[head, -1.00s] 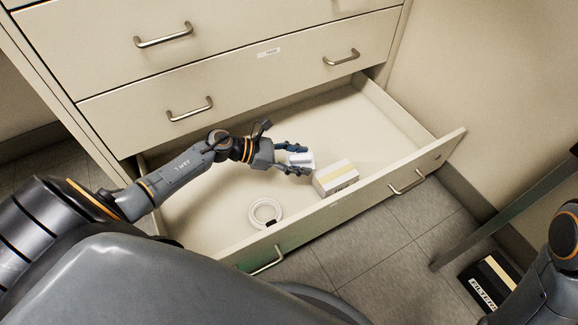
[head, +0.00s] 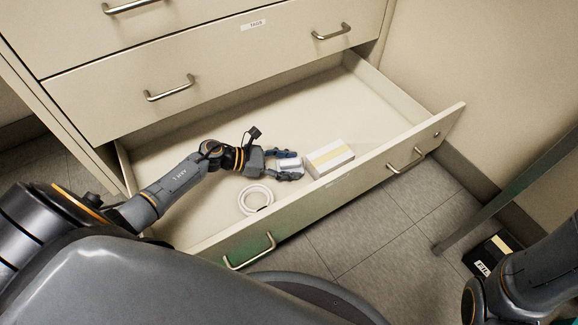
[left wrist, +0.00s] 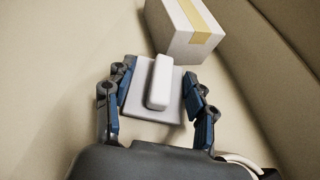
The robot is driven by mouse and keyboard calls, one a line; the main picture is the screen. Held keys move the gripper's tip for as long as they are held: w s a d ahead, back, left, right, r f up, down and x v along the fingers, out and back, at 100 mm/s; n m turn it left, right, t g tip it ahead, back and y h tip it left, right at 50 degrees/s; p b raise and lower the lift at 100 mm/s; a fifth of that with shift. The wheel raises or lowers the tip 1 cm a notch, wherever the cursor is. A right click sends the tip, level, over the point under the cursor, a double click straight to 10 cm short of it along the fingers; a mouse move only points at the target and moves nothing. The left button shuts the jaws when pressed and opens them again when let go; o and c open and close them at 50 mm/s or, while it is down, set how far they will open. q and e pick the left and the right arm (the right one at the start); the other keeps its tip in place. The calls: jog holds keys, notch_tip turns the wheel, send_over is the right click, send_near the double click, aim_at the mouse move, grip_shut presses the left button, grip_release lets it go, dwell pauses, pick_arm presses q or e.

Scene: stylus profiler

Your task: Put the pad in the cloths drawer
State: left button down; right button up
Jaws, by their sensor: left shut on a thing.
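The pad (left wrist: 135,102), a pale grey-white block with a raised white bar on top, is between the fingers of my left gripper (left wrist: 160,108). In the head view my left gripper (head: 287,165) is shut on the pad (head: 289,166), inside the open bottom drawer (head: 300,105). The pad is low in the drawer; I cannot tell whether it touches the drawer floor. The drawer's label is not readable. My right gripper is not in view; only part of my right arm shows at the lower right.
A white box with a yellow stripe (head: 329,158) stands in the drawer just right of the pad. A white ring-shaped roll (head: 256,199) lies nearer the drawer front. The back of the drawer is clear. A dark box (head: 492,254) is on the floor at right.

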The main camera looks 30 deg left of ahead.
pick_arm(q)
jog(key=shift+r, duration=0.1)
jog(key=shift+f+b, duration=0.3)
jog(key=shift+c, duration=2.3)
grip_release()
jog(key=shift+r, duration=0.1)
jog(key=shift+r, duration=0.1)
